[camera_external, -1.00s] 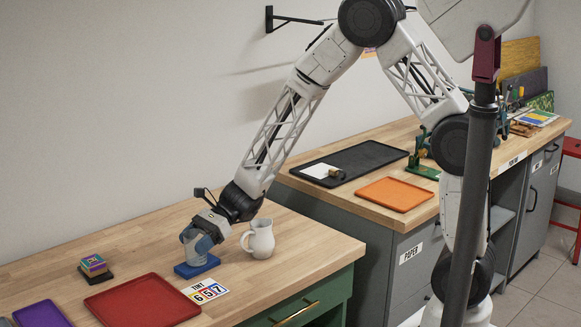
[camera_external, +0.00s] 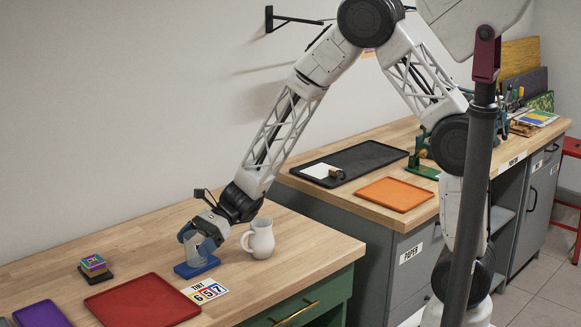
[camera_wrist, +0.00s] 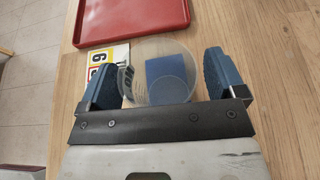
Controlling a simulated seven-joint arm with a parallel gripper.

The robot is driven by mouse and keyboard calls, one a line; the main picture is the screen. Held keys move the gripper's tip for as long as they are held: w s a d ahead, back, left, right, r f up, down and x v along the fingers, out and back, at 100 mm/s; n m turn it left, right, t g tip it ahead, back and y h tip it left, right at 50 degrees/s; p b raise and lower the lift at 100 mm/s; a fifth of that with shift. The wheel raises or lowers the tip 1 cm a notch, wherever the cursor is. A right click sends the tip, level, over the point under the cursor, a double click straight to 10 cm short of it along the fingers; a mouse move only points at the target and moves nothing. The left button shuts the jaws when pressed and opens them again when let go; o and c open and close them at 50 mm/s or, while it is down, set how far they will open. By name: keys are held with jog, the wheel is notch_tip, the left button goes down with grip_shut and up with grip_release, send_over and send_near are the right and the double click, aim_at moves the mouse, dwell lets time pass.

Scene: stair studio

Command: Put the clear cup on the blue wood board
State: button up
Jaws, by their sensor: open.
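The clear cup (camera_wrist: 160,62) stands between the two blue fingers of my gripper (camera_wrist: 160,80) in the wrist view, with a gap on either side. In the external view the cup (camera_external: 203,246) shows on the blue wood board (camera_external: 190,270), partly covered by a finger. The blue of the board shows through the cup in the wrist view. My gripper (camera_external: 200,235) is open around the cup, low over the board.
A white pitcher (camera_external: 261,240) stands close to the right of my gripper. A number card (camera_external: 206,291) and a red tray (camera_external: 142,300) lie in front. A stack of small colored blocks (camera_external: 94,265) and a purple tray (camera_external: 42,314) are to the left. Bare wood lies behind.

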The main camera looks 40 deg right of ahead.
jog(key=shift+r, duration=0.15)
jog(key=v, duration=1.2)
dwell(0.8)
jog(key=s+d+r+n+t+h, duration=0.1)
jog(key=s+d+r+n+h, duration=0.3)
jog(key=s+d, duration=0.5)
jog(key=s+d+r+n+h, duration=0.5)
jog(key=s+d+r+n, duration=0.2)
jog(key=s+d+n, duration=0.1)
jog(key=s+d+r+n+t+h, duration=0.1)
jog(key=s+d+r+n+h, duration=0.3)
jog(key=s+d, duration=0.7)
jog(key=shift+s+r+n+t+h, duration=0.3)
jog(key=shift+s+r+n, duration=0.2)
jog(key=shift+r+n, duration=0.35)
jog(key=shift+f, duration=0.1)
